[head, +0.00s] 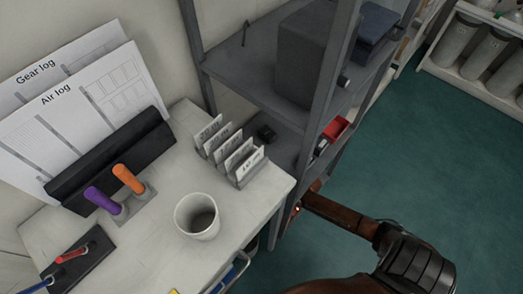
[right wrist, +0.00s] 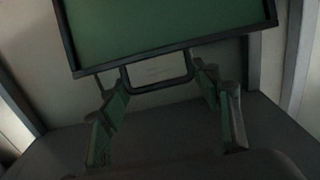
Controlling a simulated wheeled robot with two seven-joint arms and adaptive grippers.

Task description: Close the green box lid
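In the right wrist view a green panel with a dark frame (right wrist: 165,28), which looks like the green box lid, fills the upper middle. A dark loop handle (right wrist: 158,86) hangs from its lower edge. My right gripper (right wrist: 160,90) is open, with one finger on each side of the handle. I cannot tell whether the fingers touch it. How far the lid stands open is not clear. In the head view my right arm reaches in from the bottom right towards the lower shelving, and its gripper is hidden there. The green box is not visible in the head view. My left gripper is not in view.
A grey shelf unit (head: 325,95) stands beside my right arm, with a red bin (head: 336,128) on it. A white table (head: 150,255) at left holds a white cup (head: 197,217) and a card rack (head: 230,150). Green floor (head: 440,150) is clear at right.

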